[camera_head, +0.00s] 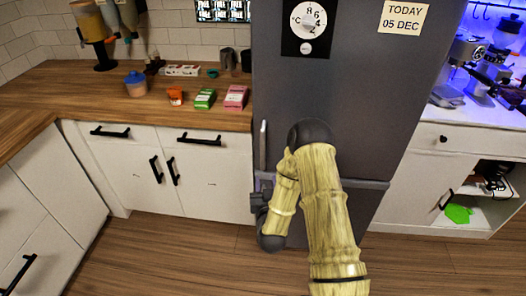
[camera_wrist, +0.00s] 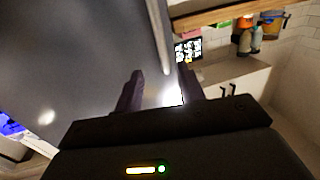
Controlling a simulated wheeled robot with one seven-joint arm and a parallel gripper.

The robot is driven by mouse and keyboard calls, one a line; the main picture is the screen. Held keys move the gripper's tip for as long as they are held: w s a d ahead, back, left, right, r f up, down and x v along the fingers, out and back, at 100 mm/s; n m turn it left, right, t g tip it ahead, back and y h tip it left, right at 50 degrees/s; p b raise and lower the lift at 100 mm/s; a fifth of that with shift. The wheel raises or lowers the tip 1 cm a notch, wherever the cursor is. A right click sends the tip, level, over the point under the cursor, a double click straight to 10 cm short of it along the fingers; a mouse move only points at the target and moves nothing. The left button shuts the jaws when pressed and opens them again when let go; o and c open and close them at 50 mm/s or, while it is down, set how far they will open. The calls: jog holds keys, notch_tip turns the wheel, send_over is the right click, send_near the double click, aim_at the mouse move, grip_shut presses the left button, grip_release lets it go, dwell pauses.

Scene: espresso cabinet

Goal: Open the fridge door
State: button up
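The dark grey fridge (camera_head: 345,85) stands in the middle of the head view, and its door looks shut. A slim pale vertical handle (camera_head: 263,148) is at the door's left edge. In the wrist view the handle (camera_wrist: 159,38) runs down toward my gripper (camera_wrist: 160,70). The gripper's two dark fingers are apart, with the handle's lower end ahead of the gap. I cannot tell whether they touch it. In the head view my gripper (camera_head: 260,194) is low at the fridge's left edge, just below the handle, partly hidden by my arm.
A wooden counter (camera_head: 70,95) with small boxes and jars is left of the fridge, above white cabinets (camera_head: 215,190) with black handles. A white counter (camera_head: 470,118) with coffee machines is at right. The wooden floor (camera_head: 190,255) in front is clear.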

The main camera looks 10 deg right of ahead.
aim_at(263, 150)
jog(key=shift+w+r, duration=0.1)
jog(key=w+p, duration=0.1)
jog(key=w, duration=0.4)
jog(key=w+d+p, duration=0.1)
jog(key=w, duration=0.5)
jog(key=w+d, duration=0.1)
jog(key=w, duration=0.5)
jog(key=shift+p, duration=0.4)
grip_shut()
